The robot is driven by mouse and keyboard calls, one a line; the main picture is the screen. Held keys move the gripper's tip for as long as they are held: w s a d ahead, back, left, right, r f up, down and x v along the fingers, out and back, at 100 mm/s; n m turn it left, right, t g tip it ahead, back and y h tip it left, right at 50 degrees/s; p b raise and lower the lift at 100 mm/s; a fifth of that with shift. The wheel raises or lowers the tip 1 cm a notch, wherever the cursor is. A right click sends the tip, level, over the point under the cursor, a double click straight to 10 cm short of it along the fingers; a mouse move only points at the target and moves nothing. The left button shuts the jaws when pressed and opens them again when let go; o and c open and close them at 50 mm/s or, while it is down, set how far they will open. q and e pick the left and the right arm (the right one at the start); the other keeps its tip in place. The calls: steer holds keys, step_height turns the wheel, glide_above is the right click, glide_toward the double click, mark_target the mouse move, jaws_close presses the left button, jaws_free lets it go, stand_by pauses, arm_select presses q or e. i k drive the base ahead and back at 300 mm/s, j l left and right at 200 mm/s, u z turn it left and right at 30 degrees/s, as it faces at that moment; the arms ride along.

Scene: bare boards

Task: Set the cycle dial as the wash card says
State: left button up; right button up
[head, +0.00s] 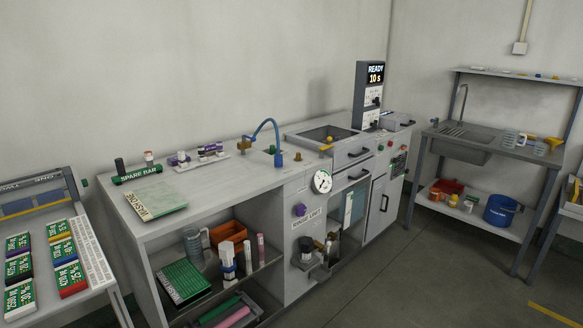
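Neither of my grippers is in the head view. A dark control tower (368,95) stands at the back right of the long grey bench, and its display (375,73) reads "READY" and "10 s". A small dark knob (377,100) is on the tower's front below the display; its setting is too small to read. A round white dial with a needle (322,181) is on the bench front, and a purple knob (300,210) is below it to the left. I cannot tell which of these is the cycle dial. No card is readable as the wash card.
A green-and-white booklet (155,201) lies on the bench top (225,190). Several coloured labelled packs (68,278) lie on a rack at left. A basin (325,134) is set into the bench. A sink table (500,150) stands at right. The floor (420,270) in front is clear.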

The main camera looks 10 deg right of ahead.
mark_target(377, 101)
steer(key=i+l+z, duration=0.25)
steer(key=i+z, duration=0.65)
steer(key=i, duration=0.25)
